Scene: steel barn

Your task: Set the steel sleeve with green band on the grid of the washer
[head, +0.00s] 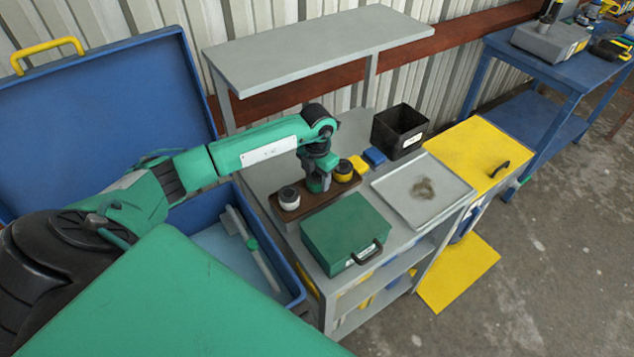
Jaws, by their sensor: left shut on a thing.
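My left gripper (317,183) points down over a dark brown rack (318,208) on the grey bench. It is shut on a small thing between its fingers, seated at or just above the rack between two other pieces. This looks like the steel sleeve with green band, but the fingers hide most of it and its band is not clear. A blue open-lidded box (262,240), which looks like the washer, stands left of the bench. Its pale floor shows partly; I cannot make out the grid. My right gripper is out of view.
The rack also holds a white-banded piece (289,199) and a yellow-banded piece (344,171). A green case (345,233), a grey tray (422,190) and a black bin (399,131) stand nearby. A brush (254,247) lies in the blue box. The raised lid (105,110) stands behind my arm.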

